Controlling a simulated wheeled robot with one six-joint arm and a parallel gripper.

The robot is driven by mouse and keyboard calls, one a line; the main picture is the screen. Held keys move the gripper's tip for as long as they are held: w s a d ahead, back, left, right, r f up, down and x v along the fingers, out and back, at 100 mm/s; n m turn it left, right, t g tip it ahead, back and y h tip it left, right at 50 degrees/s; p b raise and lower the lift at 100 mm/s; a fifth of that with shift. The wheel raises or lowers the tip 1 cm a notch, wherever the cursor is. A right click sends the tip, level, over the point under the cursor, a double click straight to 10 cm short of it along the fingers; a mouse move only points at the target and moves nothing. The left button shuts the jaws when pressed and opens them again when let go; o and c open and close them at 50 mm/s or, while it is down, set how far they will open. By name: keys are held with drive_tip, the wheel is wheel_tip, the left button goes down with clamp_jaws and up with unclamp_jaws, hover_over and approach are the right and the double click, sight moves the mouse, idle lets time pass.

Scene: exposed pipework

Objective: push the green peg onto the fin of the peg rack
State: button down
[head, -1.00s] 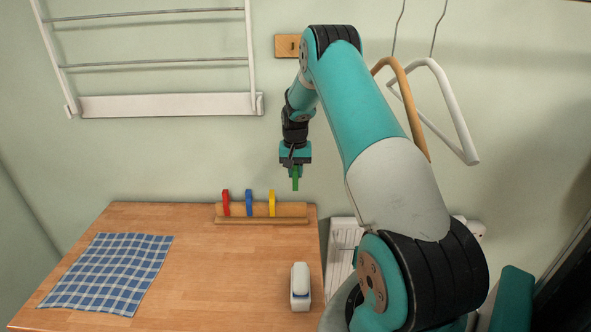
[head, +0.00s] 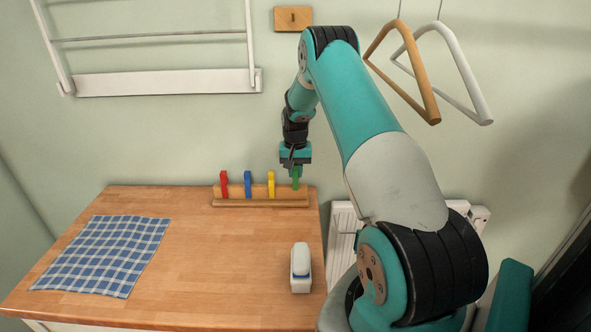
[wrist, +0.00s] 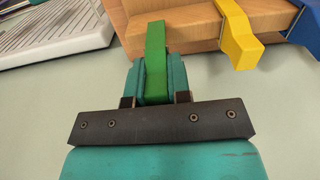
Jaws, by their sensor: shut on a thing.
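The green peg (head: 296,178) is between the fingers of my gripper (head: 295,167), which is shut on it. In the wrist view the green peg (wrist: 156,62) points away from the fingers (wrist: 155,85), and its far end meets the wooden rack's edge. The peg rack (head: 260,203) stands at the back right of the wooden table, with red (head: 224,184), blue (head: 248,184) and yellow (head: 271,184) pegs upright on it. The green peg is at the rack's right end, right of the yellow peg. I cannot tell whether it sits around the fin, which is hidden.
A blue checked cloth (head: 103,255) lies on the left of the table (head: 210,270). A white object with a blue band (head: 300,268) stands near the front right edge. A white radiator (head: 342,235) is right of the table. Two hangers (head: 425,80) hang on the wall.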

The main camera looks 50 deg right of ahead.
drive_tip(key=shift+f+b, duration=1.05)
drive_tip(key=shift+f, duration=0.55)
idle(0.3)
drive_tip(key=c, duration=1)
unclamp_jaws()
drive_tip(key=shift+r+p, duration=2.05)
drive_tip(key=shift+r, duration=1.5)
